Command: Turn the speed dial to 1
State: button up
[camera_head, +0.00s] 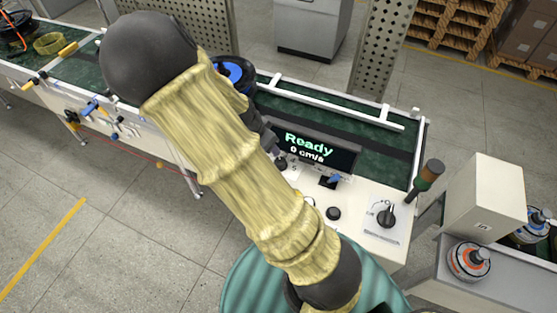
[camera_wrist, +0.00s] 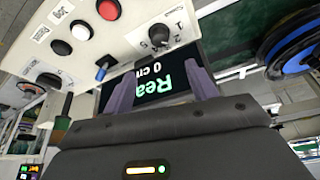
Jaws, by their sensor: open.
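The speed dial (camera_wrist: 158,38) is a small black knob on the white control panel, with printed numerals beside it, including 1 and 2. Its exact pointer setting is too small to tell. In the head view the dial (camera_head: 281,163) shows just beside my gripper's end. My gripper (camera_wrist: 160,84) is open and empty, its two purple-grey fingers apart, in front of the display and short of the dial. The display (camera_wrist: 150,88) reads Ready and 0 cm/s, upside down in the wrist view. It reads upright in the head view (camera_head: 318,152). My arm hides part of the panel.
Near the dial are a blue toggle switch (camera_wrist: 103,68), a red button (camera_wrist: 109,9), a white button (camera_wrist: 82,31) and a black button (camera_wrist: 61,47). A larger black rotary switch (camera_head: 386,216) and a signal tower (camera_head: 428,175) stand at right. A green conveyor (camera_head: 340,122) lies behind.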

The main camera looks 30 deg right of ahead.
jog(key=p+x, duration=0.1)
jog(key=x, duration=1.5)
jog(key=shift+d+p, duration=0.1)
jog(key=shift+p, duration=0.3)
jog(key=c, duration=1)
